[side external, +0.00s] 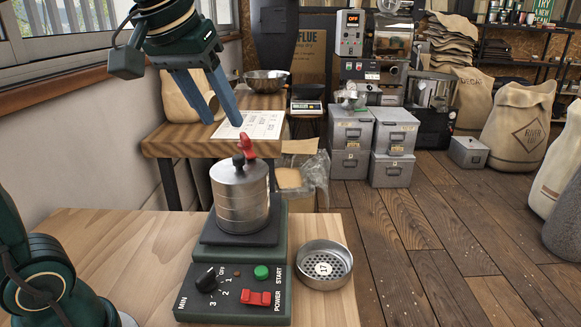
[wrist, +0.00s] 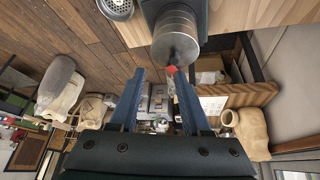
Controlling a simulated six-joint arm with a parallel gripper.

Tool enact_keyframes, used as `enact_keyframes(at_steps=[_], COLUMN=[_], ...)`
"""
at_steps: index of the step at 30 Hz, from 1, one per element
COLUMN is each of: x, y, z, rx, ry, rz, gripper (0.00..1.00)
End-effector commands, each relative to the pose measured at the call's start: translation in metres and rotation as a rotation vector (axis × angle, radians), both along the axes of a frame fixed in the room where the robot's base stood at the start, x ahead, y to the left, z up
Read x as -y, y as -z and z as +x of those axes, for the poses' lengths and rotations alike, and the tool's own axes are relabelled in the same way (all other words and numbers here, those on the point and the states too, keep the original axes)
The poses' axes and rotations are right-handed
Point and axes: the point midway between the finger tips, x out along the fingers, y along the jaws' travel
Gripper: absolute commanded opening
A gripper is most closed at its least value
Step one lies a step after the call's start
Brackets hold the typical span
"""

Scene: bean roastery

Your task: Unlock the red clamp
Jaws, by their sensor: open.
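The red clamp (side external: 246,146) is a small red lever at the top of a steel canister (side external: 240,198), beside its black knob. The canister stands upright on a dark green machine (side external: 234,292) with a dial, a green button and a red switch. In the wrist view the clamp (wrist: 171,69) shows at the canister's edge, ahead of my fingertips. My gripper (side external: 224,122) has blue fingers, is open and empty, and hangs above the canister, apart from the clamp. It also shows in the wrist view (wrist: 157,72). I cannot tell the clamp's locked state.
A perforated metal dish (side external: 324,268) marked 17 sits on the wooden bench (side external: 110,240) right of the machine. The bench left of the machine is clear.

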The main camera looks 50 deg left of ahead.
Motion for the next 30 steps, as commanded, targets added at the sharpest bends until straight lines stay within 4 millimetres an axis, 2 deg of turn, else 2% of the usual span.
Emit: enact_keyframes(at_steps=[17, 30], x=[0.029, 0.045], y=[0.045, 0.096], z=[-0.053, -0.088], rx=[0.004, -0.006], ry=[0.181, 0.309], rz=[0.01, 0.018], gripper=[0.47, 0.47])
